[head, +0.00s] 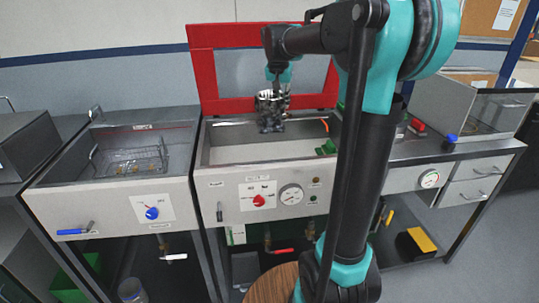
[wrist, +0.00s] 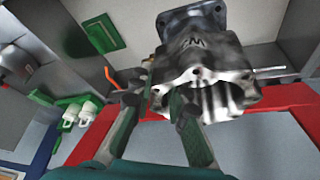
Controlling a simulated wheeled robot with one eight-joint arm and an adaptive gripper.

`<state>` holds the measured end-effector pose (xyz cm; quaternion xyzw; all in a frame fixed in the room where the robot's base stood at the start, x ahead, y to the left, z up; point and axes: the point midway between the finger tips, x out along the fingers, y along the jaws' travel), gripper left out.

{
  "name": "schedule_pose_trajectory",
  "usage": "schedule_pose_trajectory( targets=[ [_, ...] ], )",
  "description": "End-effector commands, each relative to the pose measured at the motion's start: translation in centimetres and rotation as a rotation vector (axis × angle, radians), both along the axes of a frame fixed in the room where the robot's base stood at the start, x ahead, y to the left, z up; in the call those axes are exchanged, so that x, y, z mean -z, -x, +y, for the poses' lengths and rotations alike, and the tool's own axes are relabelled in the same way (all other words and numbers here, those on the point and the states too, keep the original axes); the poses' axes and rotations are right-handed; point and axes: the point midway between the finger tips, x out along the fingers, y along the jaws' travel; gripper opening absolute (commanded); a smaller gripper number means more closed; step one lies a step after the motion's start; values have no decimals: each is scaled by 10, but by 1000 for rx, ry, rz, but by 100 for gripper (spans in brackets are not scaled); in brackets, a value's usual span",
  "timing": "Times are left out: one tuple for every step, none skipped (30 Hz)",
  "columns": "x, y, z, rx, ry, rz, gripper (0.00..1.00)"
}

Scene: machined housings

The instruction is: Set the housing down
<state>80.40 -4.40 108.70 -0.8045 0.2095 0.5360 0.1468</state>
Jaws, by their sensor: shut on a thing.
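The housing (head: 269,108) is a shiny grey metal casting with a square flange at one end and an open, ribbed end. My gripper (head: 277,84) is shut on it near its rim and holds it up over the middle tank (head: 218,154), in front of the raised red lid (head: 203,63). In the wrist view the housing (wrist: 208,65) fills the upper middle. The gripper's fingers (wrist: 158,108) clasp its wall at the open end. In the head view its flange end points down. Whether its bottom touches anything is unclear.
A left tank (head: 125,150) holds a wire basket (head: 130,160). The middle tank has a red knob (head: 258,201) and a gauge (head: 291,194) on its front. A green piece (head: 326,147) sits at its right rim. A bench with drawers (head: 475,190) stands at right.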

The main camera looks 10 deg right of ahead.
Motion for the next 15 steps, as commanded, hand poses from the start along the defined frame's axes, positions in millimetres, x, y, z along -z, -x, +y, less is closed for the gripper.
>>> schedule_pose_trajectory(
  targets=[
    [6,0,0,0,0,0,0],
    [11,0,0,0,0,0,0],
    [19,0,0,0,0,0,0],
    [25,0,0,0,0,-1,0],
    [32,0,0,0,0,-1,0],
    [41,0,0,0,0,-1,0],
    [47,0,0,0,0,-1,0],
    [53,0,0,0,0,-1,0],
    [62,-1,0,0,0,-1,0],
    [68,-1,0,0,0,-1,0],
    [75,-1,0,0,0,-1,0],
    [83,0,0,0,0,-1,0],
    [90,0,0,0,0,-1,0],
    [96,-1,0,0,0,-1,0],
    [104,-1,0,0,0,-1,0]
  ],
)
